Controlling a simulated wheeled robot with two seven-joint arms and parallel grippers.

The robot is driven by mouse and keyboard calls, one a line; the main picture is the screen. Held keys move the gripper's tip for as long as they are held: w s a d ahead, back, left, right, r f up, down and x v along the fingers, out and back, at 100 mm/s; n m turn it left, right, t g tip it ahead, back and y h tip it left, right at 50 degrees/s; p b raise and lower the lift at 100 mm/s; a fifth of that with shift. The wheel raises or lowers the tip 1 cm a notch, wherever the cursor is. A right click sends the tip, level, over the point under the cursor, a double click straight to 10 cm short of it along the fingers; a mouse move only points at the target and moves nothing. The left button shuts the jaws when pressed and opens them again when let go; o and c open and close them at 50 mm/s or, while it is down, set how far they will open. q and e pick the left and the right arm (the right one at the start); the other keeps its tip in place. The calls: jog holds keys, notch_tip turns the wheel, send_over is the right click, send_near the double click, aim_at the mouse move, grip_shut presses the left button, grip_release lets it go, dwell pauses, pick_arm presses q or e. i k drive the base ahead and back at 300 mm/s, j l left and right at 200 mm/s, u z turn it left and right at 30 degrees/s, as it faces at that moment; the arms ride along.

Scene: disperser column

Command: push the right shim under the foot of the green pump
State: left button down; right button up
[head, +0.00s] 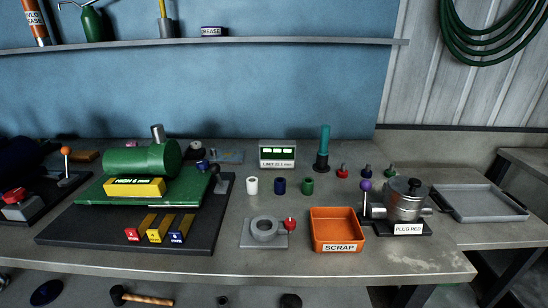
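The green pump (132,160) lies on its side on a green foot plate (88,190), over a black base plate (80,236) at the left of the bench. A yellow labelled block (135,187) sits at its front. Three wedge-like shims lie in a row on the black base in front of the foot, apart from it: one with a red end (134,234), one with a yellow end (156,236) and one with a blue end (178,237). Their end marks are too small to read surely. Neither of my grippers is in view.
A small display box (277,155) stands behind white, blue and green cylinders. A ring fixture (264,229), an orange scrap bin (337,228), a metal pot labelled "PLUG RED" (405,201) and a grey tray (483,204) stand to the right. The bench front is clear.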

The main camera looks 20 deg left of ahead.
aim_at(155, 235)
jog(key=k+j+u, duration=0.1)
jog(key=u, duration=1.35)
jog(key=k+j, duration=0.05)
